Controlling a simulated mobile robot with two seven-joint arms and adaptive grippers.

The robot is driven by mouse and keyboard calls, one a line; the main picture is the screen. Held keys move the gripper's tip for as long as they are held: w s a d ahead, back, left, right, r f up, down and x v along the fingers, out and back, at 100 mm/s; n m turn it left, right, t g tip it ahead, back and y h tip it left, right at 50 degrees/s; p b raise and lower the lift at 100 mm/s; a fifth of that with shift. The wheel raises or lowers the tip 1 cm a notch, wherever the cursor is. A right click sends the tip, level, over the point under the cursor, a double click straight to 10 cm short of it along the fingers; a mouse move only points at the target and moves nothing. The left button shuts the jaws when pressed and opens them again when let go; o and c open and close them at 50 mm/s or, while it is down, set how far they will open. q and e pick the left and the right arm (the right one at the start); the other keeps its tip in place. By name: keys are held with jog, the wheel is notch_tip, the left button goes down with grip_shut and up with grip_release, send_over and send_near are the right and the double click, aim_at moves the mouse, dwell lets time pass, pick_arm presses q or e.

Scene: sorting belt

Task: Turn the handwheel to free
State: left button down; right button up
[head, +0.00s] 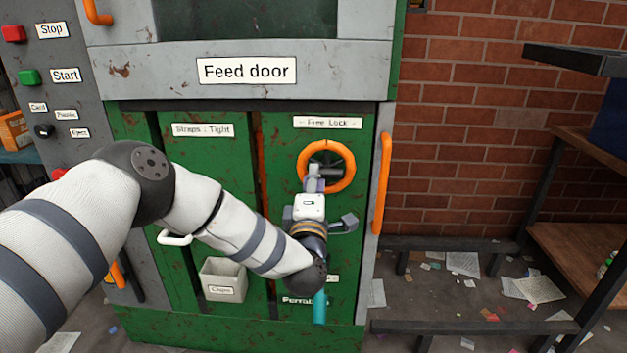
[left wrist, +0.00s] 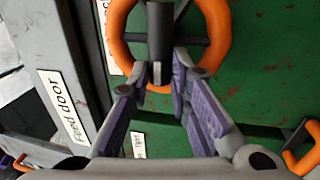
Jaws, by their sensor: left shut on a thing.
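The orange handwheel (head: 351,164) is on the green door panel, below a label reading "Free" and "Lock" (head: 328,122). In the left wrist view its orange rim (left wrist: 220,35) and dark spokes show, with a dark grey cylinder (left wrist: 160,35) standing in front of it. My left gripper (head: 313,181) is at the lower left of the wheel. In the left wrist view my left gripper's fingers (left wrist: 162,78) are closed about the wheel's lower part, by the cylinder. The exact contact is partly hidden. My right gripper is in neither view.
An orange vertical handle (head: 382,183) stands right of the wheel. A grey lever (head: 345,224) is close below it. A beige bin (head: 223,279) hangs at lower left. A dark shelf frame (head: 545,190) and littered floor lie to the right.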

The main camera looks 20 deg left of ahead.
pick_arm(q)
jog(key=shift+d, duration=0.1)
dwell(0.3)
jog(key=c, duration=1.5)
grip_release()
jog(key=v, duration=1.2)
